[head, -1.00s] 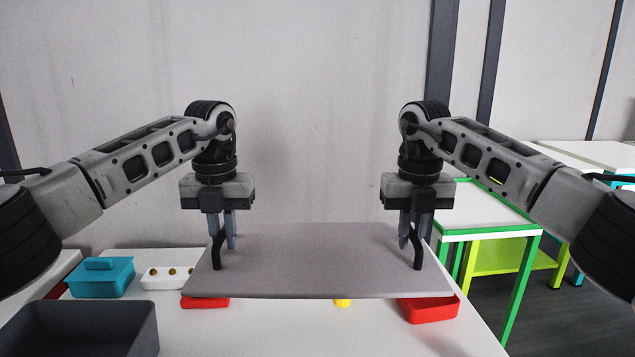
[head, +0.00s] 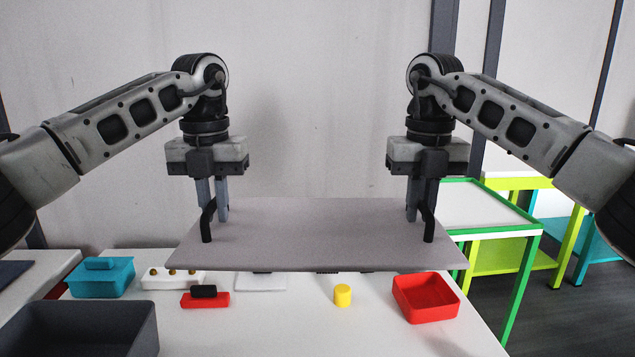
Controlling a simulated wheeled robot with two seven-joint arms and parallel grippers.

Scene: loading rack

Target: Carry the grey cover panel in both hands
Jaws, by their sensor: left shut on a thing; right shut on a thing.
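The grey cover panel (head: 318,235) is a flat sheet with a black handle near each side. It is held roughly level above the white table. My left gripper (head: 212,212) is shut on the left black handle (head: 207,222). My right gripper (head: 420,212) is shut on the right black handle (head: 429,224). The panel hides part of the table behind it.
A green-framed table (head: 488,227) stands at right.

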